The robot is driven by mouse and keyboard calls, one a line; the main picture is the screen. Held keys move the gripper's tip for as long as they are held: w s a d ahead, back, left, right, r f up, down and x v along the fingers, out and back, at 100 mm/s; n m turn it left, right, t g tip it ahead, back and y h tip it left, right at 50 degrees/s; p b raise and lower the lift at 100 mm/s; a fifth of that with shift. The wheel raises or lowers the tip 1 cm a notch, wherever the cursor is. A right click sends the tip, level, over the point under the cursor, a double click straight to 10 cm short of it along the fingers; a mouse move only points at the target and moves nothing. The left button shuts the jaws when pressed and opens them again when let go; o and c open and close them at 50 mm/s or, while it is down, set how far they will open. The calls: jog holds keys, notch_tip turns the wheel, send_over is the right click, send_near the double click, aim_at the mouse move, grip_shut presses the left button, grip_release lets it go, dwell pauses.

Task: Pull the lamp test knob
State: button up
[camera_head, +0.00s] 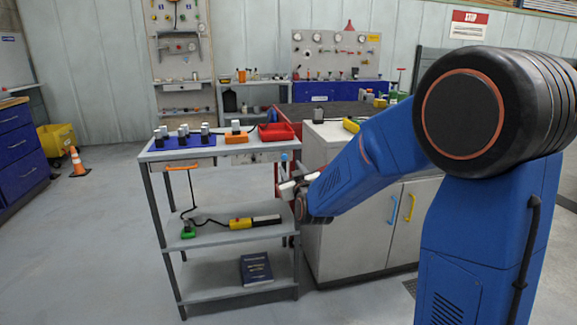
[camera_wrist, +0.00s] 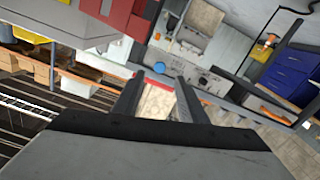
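I cannot pick out the lamp test knob in either view. My gripper (camera_head: 288,188) is at the right end of the grey shelf cart, below its top level, with pale parts showing at its tip. In the wrist view its two dark fingers (camera_wrist: 160,80) stand apart. A pale block-like thing with a red upper edge (camera_wrist: 157,100) shows between them; I cannot tell whether it is near the fingers or behind them. No firm grip shows.
The grey shelf cart (camera_head: 232,237) holds dark-and-grey items on a blue mat, an orange block (camera_head: 237,138) and a red bin (camera_head: 276,132). A grey cabinet (camera_head: 345,225) stands just right of my gripper. A gauge panel (camera_head: 336,52) hangs at the back. Open floor lies left.

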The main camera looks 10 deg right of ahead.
jog(key=s, duration=1.1)
jog(key=shift+s, duration=0.25)
jog(key=s+d+f+m+g, duration=0.1)
jog(key=s+g, duration=0.3)
jog(key=s, duration=0.8)
jog(key=s+d+f+m+g, duration=0.1)
jog(key=s+d+f+g, duration=0.2)
jog(key=s, duration=0.9)
jog(key=s+d+f+m+g, duration=0.1)
jog(key=s+d+f+g, duration=0.2)
jog(key=s, duration=0.9)
jog(key=g, duration=0.3)
jog(key=shift+s+f, duration=0.2)
jog(key=shift+s, duration=0.15)
